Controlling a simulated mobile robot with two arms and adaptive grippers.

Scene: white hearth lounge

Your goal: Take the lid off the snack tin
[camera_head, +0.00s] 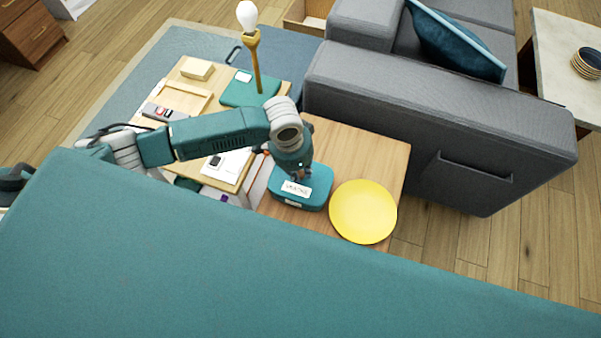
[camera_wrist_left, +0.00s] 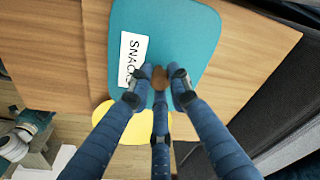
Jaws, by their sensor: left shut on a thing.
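The snack tin (camera_head: 301,201) is a teal rounded box with a white label, standing on a wooden side table. Its teal lid (camera_wrist_left: 190,35) fills the middle of the left wrist view, with a white "SNACKS" label (camera_wrist_left: 132,58) and a small brown knob (camera_wrist_left: 160,78). My left gripper (camera_head: 299,172) is over the lid from above. Its fingertips (camera_wrist_left: 158,80) are closed around the knob. The lid looks to be on the tin; I cannot tell whether there is a gap below it. My right gripper is not in view.
A yellow plate (camera_head: 363,212) lies right of the tin on the wooden side table (camera_head: 375,150). A grey sofa (camera_head: 440,110) stands behind and right. A lamp (camera_head: 254,60) and several small items are on another wooden surface at left. A teal surface (camera_head: 200,270) fills the foreground.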

